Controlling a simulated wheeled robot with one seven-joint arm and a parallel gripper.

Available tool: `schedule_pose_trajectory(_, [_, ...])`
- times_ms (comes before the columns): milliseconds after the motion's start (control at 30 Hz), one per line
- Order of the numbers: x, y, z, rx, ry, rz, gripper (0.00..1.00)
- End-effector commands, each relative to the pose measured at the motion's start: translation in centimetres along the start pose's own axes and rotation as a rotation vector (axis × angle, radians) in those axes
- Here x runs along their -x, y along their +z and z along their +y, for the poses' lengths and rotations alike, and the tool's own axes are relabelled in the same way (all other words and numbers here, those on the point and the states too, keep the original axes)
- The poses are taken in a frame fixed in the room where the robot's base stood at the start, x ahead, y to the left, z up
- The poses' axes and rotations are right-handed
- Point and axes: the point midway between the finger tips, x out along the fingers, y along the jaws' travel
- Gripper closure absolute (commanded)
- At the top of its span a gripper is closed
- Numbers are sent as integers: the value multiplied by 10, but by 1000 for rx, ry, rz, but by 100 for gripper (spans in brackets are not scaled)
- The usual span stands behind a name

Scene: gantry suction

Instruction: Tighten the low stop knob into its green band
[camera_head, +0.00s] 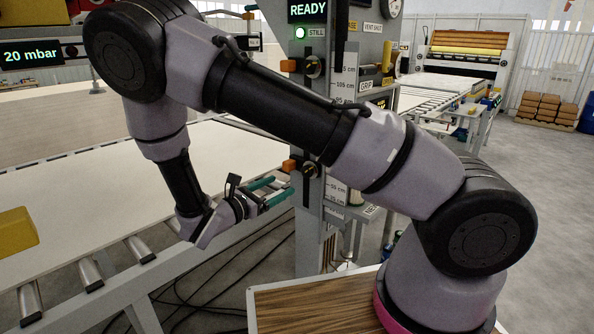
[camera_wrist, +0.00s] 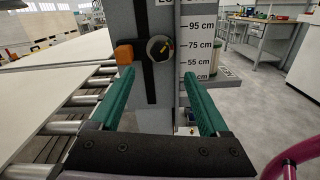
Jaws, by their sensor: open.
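The low stop knob (camera_wrist: 159,48) is a round dark knob with a yellow mark. It sits on a black slotted rail on the grey column (camera_wrist: 155,98), beside an orange block (camera_wrist: 124,53). My gripper (camera_wrist: 158,97) is open, its two green fingers pointing at the column on either side of the knob in the wrist view, with nothing between them. In the head view my gripper (camera_head: 277,192) is close to the column, near the low orange block (camera_head: 288,166). The knob's green band cannot be made out. Whether the fingers touch anything cannot be told.
An upper knob (camera_head: 313,67) with its orange block (camera_head: 288,67) is higher on the column. A scale (camera_wrist: 199,50) in cm stands right of the rail. A roller conveyor (camera_head: 88,273) with large pale boards lies left. A display reads READY (camera_head: 308,9).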

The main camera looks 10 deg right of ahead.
Motion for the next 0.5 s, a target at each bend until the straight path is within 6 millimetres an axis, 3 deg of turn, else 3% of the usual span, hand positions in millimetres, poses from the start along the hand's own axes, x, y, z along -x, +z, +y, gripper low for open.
schedule_pose_trajectory(167, [-17,1,-2,17,-2,-1,21])
schedule_pose_trajectory(500, [-80,0,-3,14,-2,-1,21])
